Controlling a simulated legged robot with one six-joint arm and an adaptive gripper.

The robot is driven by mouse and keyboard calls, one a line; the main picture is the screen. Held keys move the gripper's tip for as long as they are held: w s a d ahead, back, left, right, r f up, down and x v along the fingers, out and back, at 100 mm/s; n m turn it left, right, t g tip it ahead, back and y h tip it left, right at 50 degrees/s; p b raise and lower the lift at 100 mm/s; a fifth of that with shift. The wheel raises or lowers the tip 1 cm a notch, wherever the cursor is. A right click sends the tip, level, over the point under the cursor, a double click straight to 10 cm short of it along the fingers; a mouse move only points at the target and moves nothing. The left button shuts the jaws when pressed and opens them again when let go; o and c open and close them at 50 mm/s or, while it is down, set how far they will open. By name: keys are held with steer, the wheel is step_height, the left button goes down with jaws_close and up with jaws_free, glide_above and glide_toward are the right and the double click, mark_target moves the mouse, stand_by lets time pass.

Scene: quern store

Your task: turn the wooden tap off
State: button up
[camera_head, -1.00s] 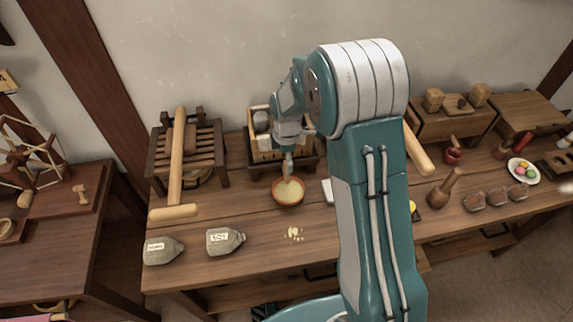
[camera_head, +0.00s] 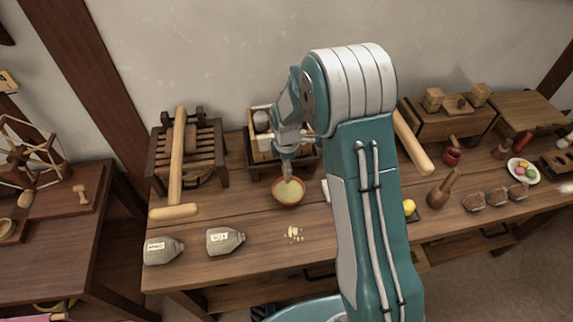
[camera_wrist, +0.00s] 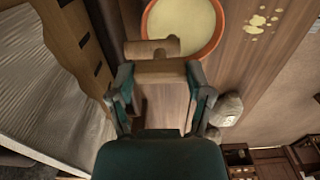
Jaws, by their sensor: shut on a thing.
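My gripper (camera_wrist: 160,76) is shut on the wooden tap (camera_wrist: 152,48), a pale brown piece lying crosswise between and just beyond my fingertips in the wrist view. In the head view my gripper (camera_head: 287,168) is at the front of a wooden box stand (camera_head: 254,160), and the tap is hidden behind it. An orange-rimmed bowl (camera_head: 288,191) of pale yellow contents sits on the table just below and in front of the gripper. The bowl also shows in the wrist view (camera_wrist: 185,22), just past the tap. I cannot tell whether anything flows from the tap.
A slatted wooden rack (camera_head: 208,150) with a long mallet (camera_head: 177,160) stands left.

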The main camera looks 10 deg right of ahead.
steer(key=m, duration=0.4)
steer(key=shift+m, duration=0.3)
steer(key=m, duration=0.4)
steer(key=shift+m, duration=0.3)
steer(key=m, duration=0.4)
steer(key=shift+f+m, duration=0.1)
steer(key=shift+m, duration=2.3)
steer(key=o, duration=1.1)
steer(key=shift+o, duration=0.2)
